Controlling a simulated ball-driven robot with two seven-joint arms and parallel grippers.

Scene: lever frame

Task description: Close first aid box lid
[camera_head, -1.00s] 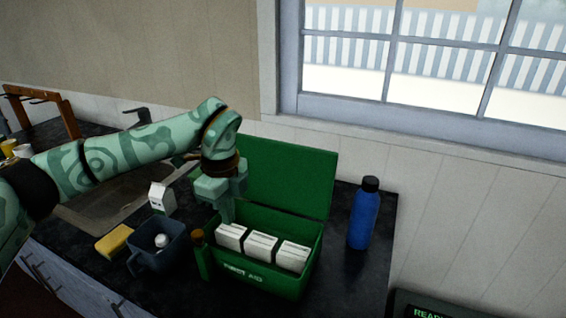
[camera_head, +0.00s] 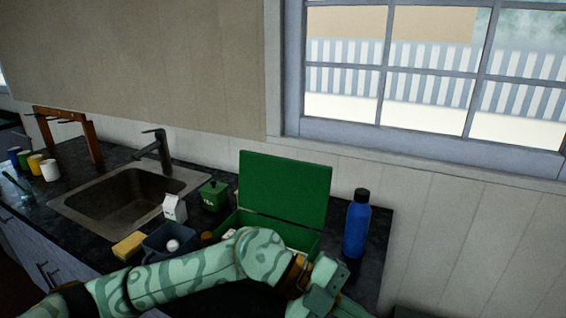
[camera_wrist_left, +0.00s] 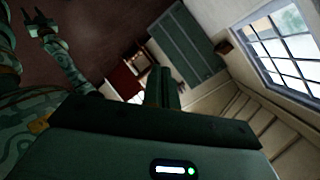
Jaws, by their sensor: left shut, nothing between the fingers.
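The green first aid box (camera_head: 232,222) sits on the dark counter, its front hidden behind my left arm. Its green lid (camera_head: 285,185) stands open and upright at the back. My left gripper (camera_head: 338,296) is in front and to the right of the box, apart from the lid, shut and empty. Its closed fingers (camera_wrist_left: 164,88) show in the left wrist view, where the box is not seen. My right gripper (camera_wrist_left: 36,22) shows at the upper left of that view, its fingers apart and empty.
A blue bottle (camera_head: 357,226) stands right of the box. Left of it are a small green canister (camera_head: 213,196), a white carton (camera_head: 174,208), a dark mug (camera_head: 163,248) and a yellow sponge (camera_head: 129,245). A sink (camera_head: 125,200) lies farther left.

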